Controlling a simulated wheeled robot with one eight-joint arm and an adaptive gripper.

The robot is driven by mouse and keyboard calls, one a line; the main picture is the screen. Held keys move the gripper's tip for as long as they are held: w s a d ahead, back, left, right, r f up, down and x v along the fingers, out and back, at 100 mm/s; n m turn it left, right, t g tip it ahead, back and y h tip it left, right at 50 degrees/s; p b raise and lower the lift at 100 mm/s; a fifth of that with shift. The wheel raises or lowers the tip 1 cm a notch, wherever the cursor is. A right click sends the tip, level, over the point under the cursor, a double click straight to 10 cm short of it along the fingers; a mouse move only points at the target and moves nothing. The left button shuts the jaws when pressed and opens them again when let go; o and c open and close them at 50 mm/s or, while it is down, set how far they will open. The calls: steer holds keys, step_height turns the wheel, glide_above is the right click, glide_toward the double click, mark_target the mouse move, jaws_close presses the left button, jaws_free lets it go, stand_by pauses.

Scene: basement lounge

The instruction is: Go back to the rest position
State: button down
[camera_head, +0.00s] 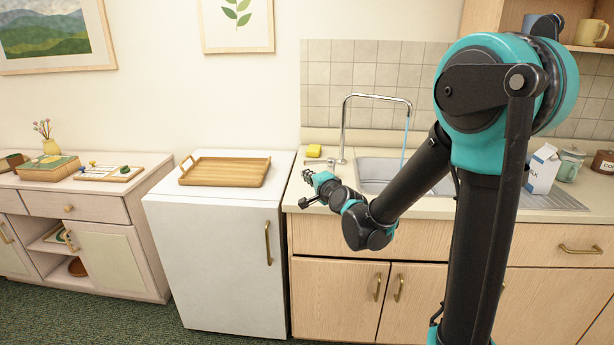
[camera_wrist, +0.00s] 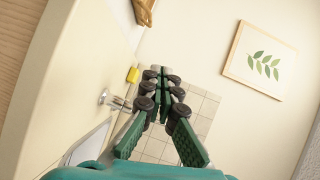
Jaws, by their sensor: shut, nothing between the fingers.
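My gripper (camera_head: 308,187) is at the end of my arm, near the left front part of the kitchen counter (camera_head: 430,207) in the head view. It points left, toward the white fridge (camera_head: 215,262). In the wrist view my gripper (camera_wrist: 160,72) has its fingertips together with nothing between them. The faucet (camera_head: 343,130) stands behind it at the sink (camera_head: 378,172), with a thin blue stream below its spout. My arm hides part of the sink and counter.
A wooden tray (camera_head: 226,171) lies on the fridge. A sideboard (camera_head: 92,213) is at the left.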

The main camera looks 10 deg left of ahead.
steer(key=s+d+f+n+g+h, duration=0.3)
steer(key=s+d+f, duration=0.3)
steer(key=s+d, duration=0.3)
steer(key=s+d+f+n+g+h, duration=0.2)
steer(key=s+d+f, duration=0.4)
steer(key=s+d, duration=0.4)
steer(key=s+d+f+n+g+h, duration=0.3)
steer(key=s+d+f+n+g, duration=0.1)
steer(key=s+d, duration=0.5)
step_height(320, 180, down, 3)
steer(key=shift+s+d+r+n+g+h, duration=0.25)
steer(key=shift+d+n+g, duration=0.2)
steer(key=shift+d, duration=0.7)
